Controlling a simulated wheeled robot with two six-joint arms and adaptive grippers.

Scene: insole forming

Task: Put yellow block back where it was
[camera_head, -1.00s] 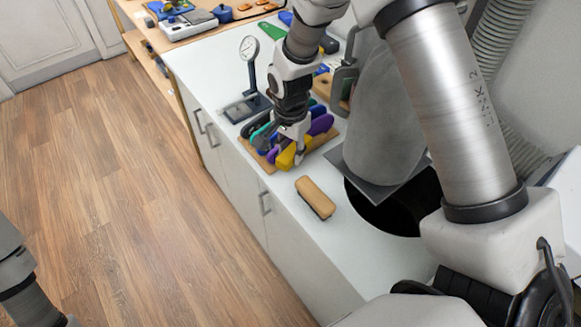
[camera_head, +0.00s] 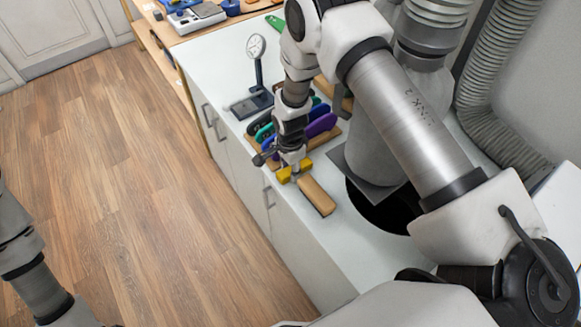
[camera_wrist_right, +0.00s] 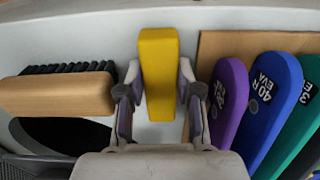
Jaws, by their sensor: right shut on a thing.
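The yellow block (camera_wrist_right: 160,60) is between the two fingers of my right gripper (camera_wrist_right: 160,100), which is shut on it.
The wooden brush (camera_head: 317,197) lies close beside the block; the wrist view shows its dark bristles (camera_wrist_right: 70,68). The rack's wooden base (camera_wrist_right: 215,50) holds purple (camera_wrist_right: 228,100), blue (camera_wrist_right: 272,110) and green insoles. A dial gauge (camera_head: 256,48) stands behind. A dark round opening (camera_head: 385,210) lies right of the brush.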

